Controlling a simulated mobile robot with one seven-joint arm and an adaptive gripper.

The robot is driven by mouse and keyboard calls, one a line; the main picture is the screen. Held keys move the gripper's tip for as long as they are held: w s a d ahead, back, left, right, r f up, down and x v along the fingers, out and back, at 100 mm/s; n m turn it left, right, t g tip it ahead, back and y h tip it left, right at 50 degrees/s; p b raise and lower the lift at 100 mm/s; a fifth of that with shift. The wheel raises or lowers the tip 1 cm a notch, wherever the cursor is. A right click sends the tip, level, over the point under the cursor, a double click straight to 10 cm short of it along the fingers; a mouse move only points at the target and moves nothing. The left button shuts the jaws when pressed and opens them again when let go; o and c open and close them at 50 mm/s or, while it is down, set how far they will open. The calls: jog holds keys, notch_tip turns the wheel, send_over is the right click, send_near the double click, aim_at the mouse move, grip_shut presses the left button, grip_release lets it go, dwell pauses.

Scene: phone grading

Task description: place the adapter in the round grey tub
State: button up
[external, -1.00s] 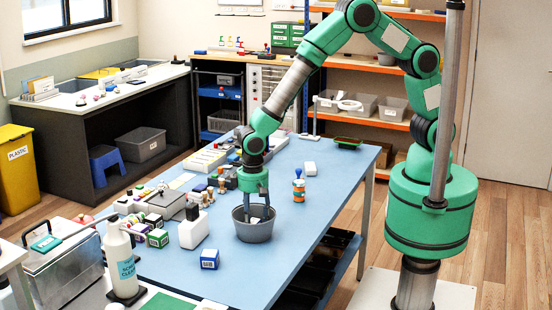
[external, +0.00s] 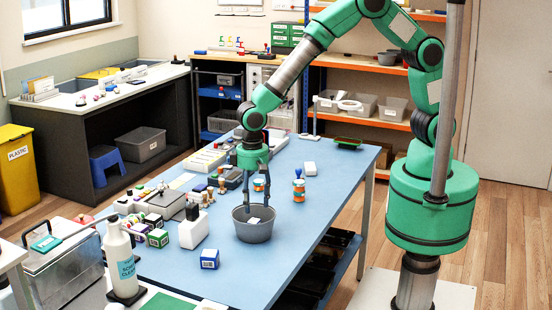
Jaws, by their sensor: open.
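The round grey tub (external: 254,231) stands on the blue table. A small white piece, likely the adapter (external: 254,221), shows inside the tub, though it is too small to identify surely. My gripper (external: 258,203) is open above the tub, fingers pointing down, with the fingertips near the rim level. It appears to hold nothing.
The blue table (external: 310,240) has free room right of the tub. A blue-and-white box (external: 209,259) and a white block-shaped container (external: 194,230) stand to the left. Orange-labelled jars (external: 299,190) stand behind right. Bottles and small boxes crowd the left side.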

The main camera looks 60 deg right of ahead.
aim_at(254, 221)
jog(key=shift+r+p, duration=0.3)
jog(key=shift+r, duration=2)
jog(key=shift+r, duration=0.1)
jog(key=s+d+r+t+y, duration=0.1)
jog(key=d+r+t, duration=0.1)
jog(key=d+r, duration=2.05)
jog(key=s+d+r+t, duration=0.1)
jog(key=s+d+r, duration=0.2)
jog(key=s+d, duration=0.6)
jog(key=s+d+r+t+h, duration=0.1)
jog(key=s+d+r, duration=0.3)
jog(key=s+d, duration=0.6)
jog(key=shift+d+r+t, duration=0.25)
jog(key=shift+d+t, duration=0.5)
jog(key=shift+t, duration=0.05)
jog(key=shift+s, duration=0.1)
